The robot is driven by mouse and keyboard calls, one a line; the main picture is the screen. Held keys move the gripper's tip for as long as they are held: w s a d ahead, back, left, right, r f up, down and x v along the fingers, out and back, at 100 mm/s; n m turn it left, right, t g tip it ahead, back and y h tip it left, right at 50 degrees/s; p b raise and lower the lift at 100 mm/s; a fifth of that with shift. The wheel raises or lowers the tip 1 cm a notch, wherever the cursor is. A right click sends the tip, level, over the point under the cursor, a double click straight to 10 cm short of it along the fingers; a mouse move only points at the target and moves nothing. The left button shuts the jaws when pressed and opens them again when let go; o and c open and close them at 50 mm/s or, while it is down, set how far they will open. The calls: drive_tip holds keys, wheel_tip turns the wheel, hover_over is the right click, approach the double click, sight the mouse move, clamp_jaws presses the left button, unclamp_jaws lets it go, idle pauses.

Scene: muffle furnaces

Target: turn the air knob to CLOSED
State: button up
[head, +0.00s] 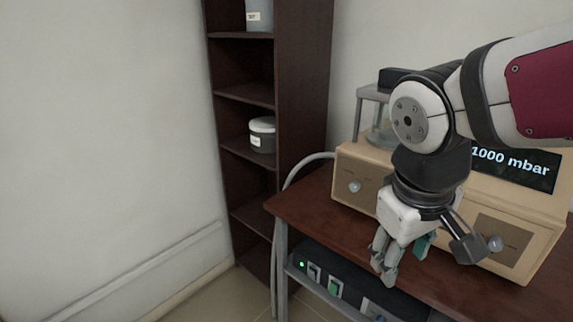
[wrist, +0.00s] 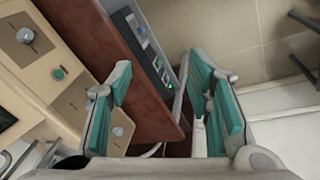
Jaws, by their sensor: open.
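A beige instrument (head: 352,160) on the brown table carries two round silver knobs on its front. The left knob (head: 354,186) sits on a brown panel, and the right knob (head: 495,244) on another. In the wrist view one knob (wrist: 25,36) is at the upper left and another (wrist: 117,131) is beside my left finger. I cannot read which is the air knob or where either points. My gripper (head: 403,262) hangs in front of the instrument, between the knobs, apart from both. In the wrist view its teal-padded fingers (wrist: 162,75) are spread and empty.
The display (head: 512,162) reads 1000 mbar. A green button (wrist: 58,73) is on the front. A dark switch box (head: 335,285) lies under the table top (head: 315,208). A dark shelf (head: 305,80) with containers stands behind left. The floor at left is clear.

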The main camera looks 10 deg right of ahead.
drive_tip(key=w+d+f+n+g+h, duration=0.2)
drive_tip(key=w+d+f+n+h, duration=0.3)
drive_tip(key=w, duration=0.3)
drive_tip(key=n+t+h+p, duration=0.3)
drive_tip(key=n+t+h, duration=0.4)
drive_tip(key=n+t, duration=0.65)
approach(353, 188)
drive_tip(key=w+d+n+g, duration=0.1)
drive_tip(key=w+d, duration=0.1)
drive_tip(key=w+d+r, duration=0.1)
drive_tip(key=w+d, duration=0.1)
drive_tip(key=w+d+n+g, duration=0.1)
drive_tip(key=w+d, duration=0.1)
drive_tip(key=shift+w+d+r+n+g, duration=0.15)
drive_tip(key=shift+d+r+n+g, duration=0.05)
drive_tip(key=shift+d+n+g, duration=0.15)
clamp_jaws()
